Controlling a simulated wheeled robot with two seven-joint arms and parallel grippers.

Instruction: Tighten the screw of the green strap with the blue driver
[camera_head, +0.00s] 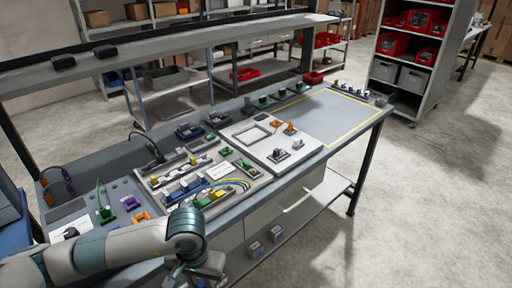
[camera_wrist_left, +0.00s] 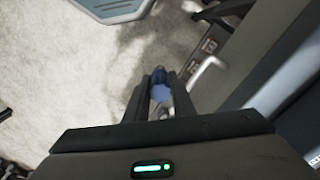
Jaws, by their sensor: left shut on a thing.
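My left gripper (camera_wrist_left: 160,100) shows in the left wrist view, its two dark fingers closed on a blue thing that looks like the blue driver (camera_wrist_left: 161,88). Only a small blue part shows between the fingers. In the head view my left gripper (camera_head: 195,272) is low at the bottom edge, in front of the bench, and the driver cannot be made out there. Several green pieces lie on the bench, among them a green block (camera_head: 105,214) with a thin green loop at the left. I cannot tell which is the green strap, and its screw is too small to see. My right gripper is not in view.
The bench (camera_head: 330,112) holds trays of small parts and a pale board (camera_head: 240,133). A yellow-outlined area at its right is clear. Open floor (camera_head: 430,215) lies to the right.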

